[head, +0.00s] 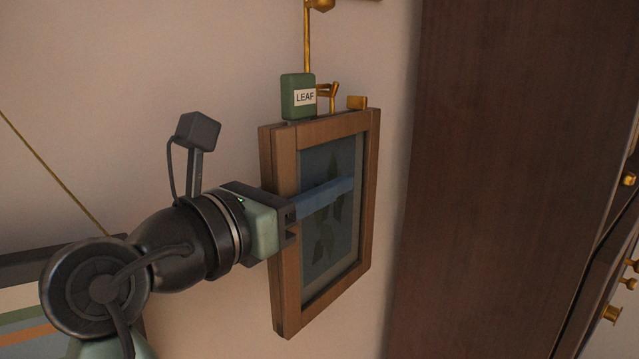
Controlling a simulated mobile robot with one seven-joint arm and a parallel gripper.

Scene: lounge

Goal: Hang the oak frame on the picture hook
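The oak frame (285,290) is upright in the middle of the head view, with a dark leaf picture behind its pane. My gripper (325,198) reaches in from the left at the frame's left side. One blue finger lies across the front of the picture; the other is hidden, apparently behind the frame, so the gripper looks shut on it. A brass hook (328,92) shows just above the frame's top edge, beside a green LEAF tag (298,97). A small brass block (357,102) is at the top edge. Whether the frame touches the hook cannot be told.
A brass rod (307,45) runs down the pale wall (220,60) above the tag. A dark wooden panel (500,150) with brass knobs at its right stands close to the frame's right. Another striped picture (25,310) hangs on a cord at lower left.

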